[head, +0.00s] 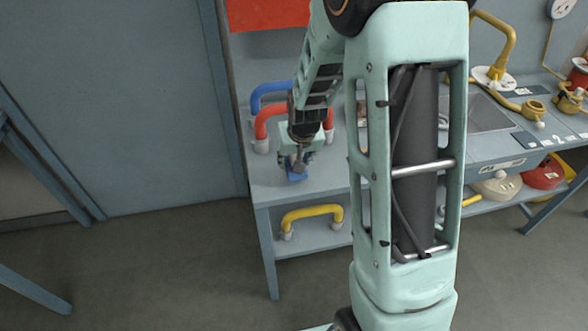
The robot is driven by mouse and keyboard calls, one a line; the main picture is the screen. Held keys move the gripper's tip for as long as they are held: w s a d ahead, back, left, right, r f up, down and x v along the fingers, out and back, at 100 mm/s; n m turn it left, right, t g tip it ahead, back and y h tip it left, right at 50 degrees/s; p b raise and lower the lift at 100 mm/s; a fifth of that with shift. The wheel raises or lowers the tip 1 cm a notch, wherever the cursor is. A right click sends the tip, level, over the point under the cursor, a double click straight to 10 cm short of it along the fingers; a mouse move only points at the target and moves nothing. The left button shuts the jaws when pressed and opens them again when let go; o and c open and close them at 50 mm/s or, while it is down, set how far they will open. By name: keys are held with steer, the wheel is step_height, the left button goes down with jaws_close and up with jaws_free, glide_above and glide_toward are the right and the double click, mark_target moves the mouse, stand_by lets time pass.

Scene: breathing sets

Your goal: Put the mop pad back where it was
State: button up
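My gripper (298,167) is over the left end of the grey bench, pointing down. A small blue thing (297,175) shows at its fingertips. It may be the mop pad, but it is too small and too covered to be sure. I cannot tell whether the fingers are closed on it or whether it touches the bench top. My arm hides much of the middle of the bench.
The grey bench (270,188) carries a red pipe handle (262,122) and a blue one (256,97) just behind my gripper. A yellow handle (312,211) is on the lower shelf. A sink (488,115) and yellow fittings are at right. Floor at left is clear.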

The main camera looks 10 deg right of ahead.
mark_target(298, 175)
steer(key=shift+w+f+b, duration=0.15)
steer(key=shift+f+b, duration=0.35)
steer(key=shift+f, duration=0.4)
steer(key=shift+w+f+b, duration=0.1)
steer(key=shift+f+b, duration=0.35)
steer(key=shift+f, duration=0.45)
steer(key=shift+f+b, duration=0.25)
steer(key=shift+b, duration=0.05)
steer(key=o, duration=1.1)
steer(key=shift+r, duration=0.1)
steer(key=shift+o, duration=0.2)
steer(key=shift+r, duration=0.1)
steer(key=shift+r+p, duration=0.25)
steer(key=shift+p, duration=0.1)
steer(key=v, duration=1.1)
steer(key=shift+s+r, duration=0.2)
steer(key=shift+r, duration=0.15)
